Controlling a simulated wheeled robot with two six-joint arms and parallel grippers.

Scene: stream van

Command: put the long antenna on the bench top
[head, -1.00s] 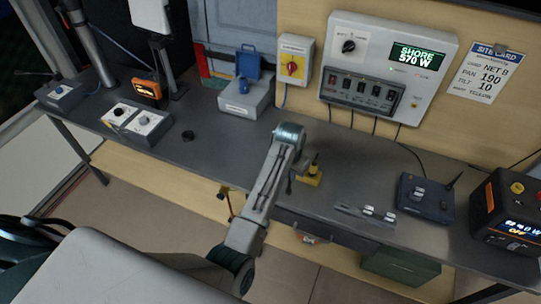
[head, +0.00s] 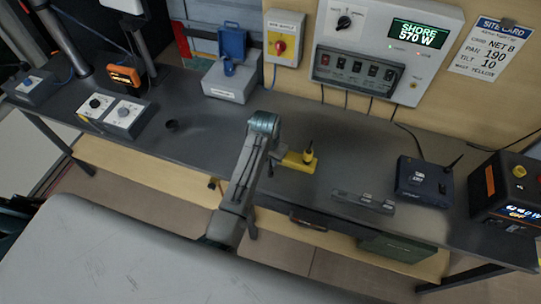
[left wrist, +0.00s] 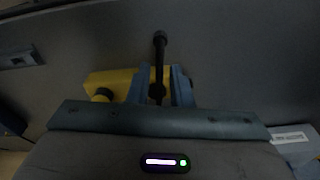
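The long antenna (left wrist: 160,55) is a thin black rod with a rounded end, seen in the left wrist view between my left gripper's fingers. A gap seems to show on each side of it. It rises by a yellow holder (left wrist: 116,79), which also stands on the bench (head: 299,162) in the head view. A short black stub (head: 308,154) sits on the holder's right part. My left gripper (head: 270,167) is at the holder's left end, its fingers (left wrist: 160,80) apart around the antenna. The bench top (head: 330,205) is dark grey. My right gripper is not in view.
A blue radio box (head: 423,184) with its own black antenna and a grey bracket (head: 362,201) stand to the right. A grey case (head: 230,82) and two switch boxes (head: 122,117) stand left. The bench between the switch boxes and my arm is mostly clear.

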